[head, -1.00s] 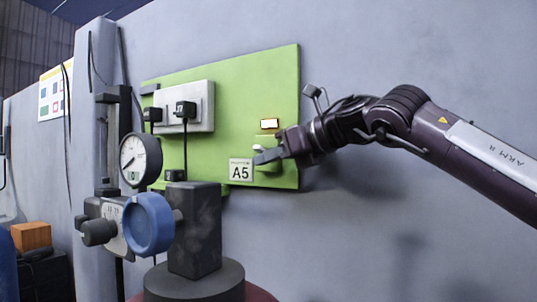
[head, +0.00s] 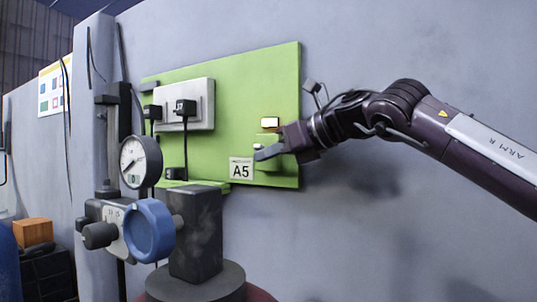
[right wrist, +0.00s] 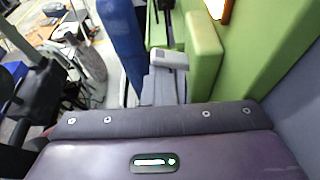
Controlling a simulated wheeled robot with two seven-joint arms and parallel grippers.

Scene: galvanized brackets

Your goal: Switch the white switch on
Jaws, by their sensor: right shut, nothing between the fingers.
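The white switch (head: 257,146) is a small pale piece on a green housing (head: 268,138) at the lower right of the green board. My right gripper (head: 262,155) is shut and empty, with its fingertips right at the switch, just below it in the head view. The fingers hide part of the switch and housing, and I cannot tell whether they touch it or which way it is set. In the right wrist view the grey fingers (right wrist: 165,80) point up beside the green housing (right wrist: 203,45). My left gripper is not in view.
A small orange-framed lamp (head: 270,122) sits above the housing. The A5 label (head: 241,169) is to its left. A grey socket box (head: 198,104) with plugs, a round gauge (head: 140,161) and a blue dial (head: 149,230) stand further left. The wall on the right is bare.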

